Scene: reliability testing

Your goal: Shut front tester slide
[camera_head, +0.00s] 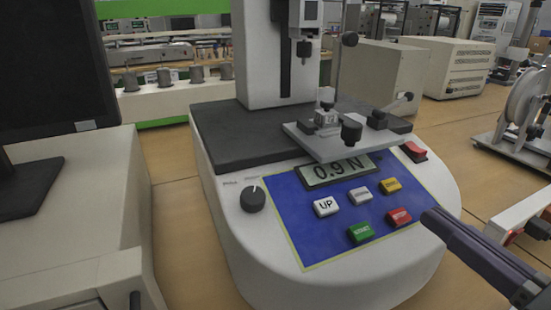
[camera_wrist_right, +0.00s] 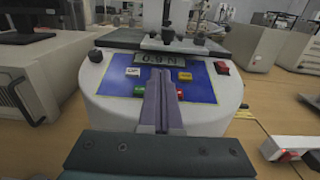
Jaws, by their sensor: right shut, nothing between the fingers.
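The force tester (camera_head: 225,205) stands on the table, with a dark top deck, a blue control panel and a display reading 0.9 N. The tester's slide, a grey plate (camera_head: 318,142) carrying clamps and dark knobs, sits on the deck and juts out over the upper edge of the display. It also shows at the top of the right wrist view (camera_wrist_right: 150,45). My right gripper (camera_head: 430,216) is shut and empty, at the panel's right side, in front of the slide and apart from it. In the right wrist view its fingers (camera_wrist_right: 162,80) point toward the display. My left gripper is not in view.
Panel buttons, including a green one (camera_head: 360,232) and a red one (camera_head: 398,217), lie close to my right fingers. A red switch (camera_head: 413,152) is right of the slide. A monitor (camera_head: 60,70) stands at left. A reel device (camera_head: 520,115) stands at right.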

